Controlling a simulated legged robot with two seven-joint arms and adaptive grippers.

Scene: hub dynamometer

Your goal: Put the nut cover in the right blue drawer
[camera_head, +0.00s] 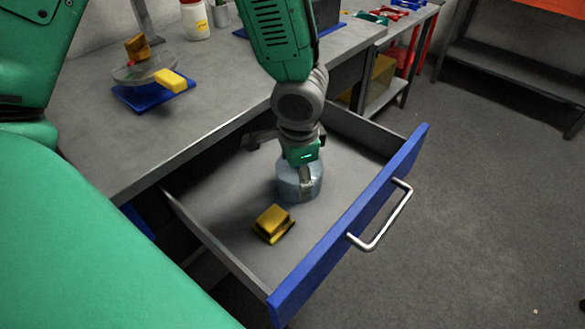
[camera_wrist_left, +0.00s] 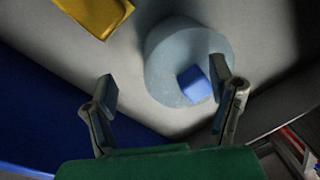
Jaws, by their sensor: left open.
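The blue-fronted drawer (camera_head: 345,235) stands pulled open below the bench. A pale blue, round piece (camera_head: 299,180), likely the nut cover, is inside it. In the left wrist view this pale blue piece (camera_wrist_left: 165,60) has a small blue block on it. My left gripper (camera_head: 306,178) points down over this piece in the drawer. In the left wrist view the left gripper (camera_wrist_left: 163,80) is open, and the blue block shows close to the right finger. I cannot tell whether they touch. My right gripper is not in view.
A yellow block-like part (camera_head: 273,222) lies in the drawer, nearer the front left. On the bench, a blue tray (camera_head: 140,97) bears a clear dish and yellow parts. A white bottle (camera_head: 195,22) stands at the back. The drawer's handle (camera_head: 385,225) juts out over open floor.

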